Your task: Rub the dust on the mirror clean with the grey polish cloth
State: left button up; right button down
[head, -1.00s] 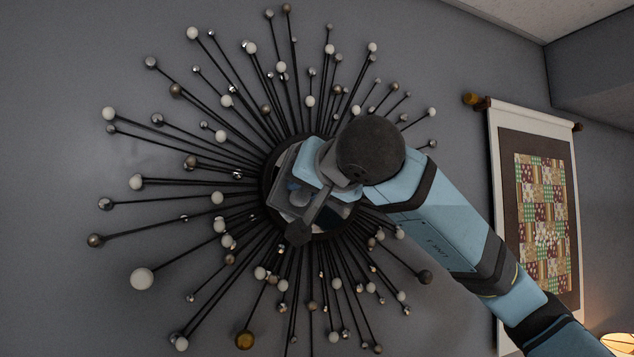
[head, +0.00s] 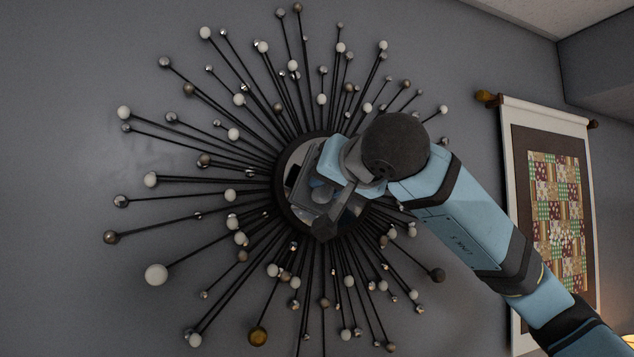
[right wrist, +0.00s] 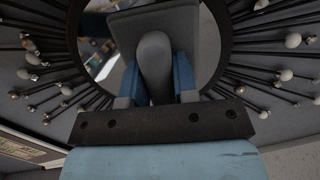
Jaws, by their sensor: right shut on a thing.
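The round mirror (head: 287,160) hangs on the wall with a dark rim and a sunburst of rods. In the right wrist view its glass (right wrist: 208,48) shows beside the cloth. My right gripper (head: 322,188) is in front of the mirror, covering much of it in the head view. In the right wrist view its blue fingers (right wrist: 156,82) are shut on the rounded grip of the grey polish cloth (right wrist: 122,28), a flat grey pad. The pad lies over the mirror; I cannot tell if it touches the glass. I cannot make out dust. My left gripper is not in view.
Black rods with white, silver and brown balls (head: 156,274) spread around the mirror. A patchwork quilt hanging (head: 558,210) is on the wall at the right, behind my right forearm. The wall left of the rods is bare.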

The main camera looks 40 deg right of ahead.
jog(key=shift+d, duration=0.15)
jog(key=shift+s+d, duration=0.15)
jog(key=shift+d, duration=0.45)
jog(key=shift+s+d, duration=0.2)
jog(key=shift+d, duration=0.65)
jog(key=d, duration=0.3)
jog(key=shift+s+d+b, duration=0.1)
jog(key=shift+s+b, duration=0.3)
jog(key=shift+r, duration=0.1)
